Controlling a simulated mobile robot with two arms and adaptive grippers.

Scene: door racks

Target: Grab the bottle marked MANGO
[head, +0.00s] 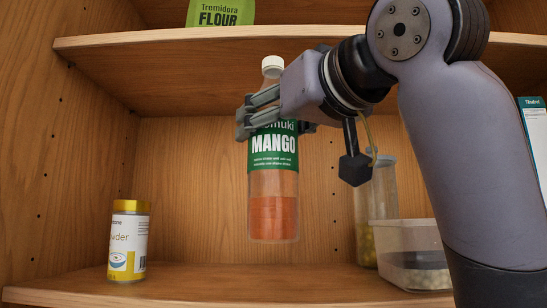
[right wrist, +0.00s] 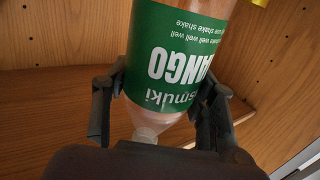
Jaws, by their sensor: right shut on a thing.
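The bottle marked MANGO (head: 273,190) is clear with a white cap, a green label and orange-red contents in its lower part. It hangs upright above the lower shelf, its base clear of the board. My right gripper (head: 256,113) is shut around its upper part, just below the neck. In the right wrist view the bottle (right wrist: 178,50) appears upside down between the two fingers of my right gripper (right wrist: 160,105). My left gripper is in neither view.
A yellow-lidded powder can (head: 128,242) stands on the lower shelf (head: 220,285) at left. A tall clear container (head: 365,215) and a low clear box (head: 408,245) stand at right. A green FLOUR bag (head: 220,14) sits on the upper shelf (head: 180,38).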

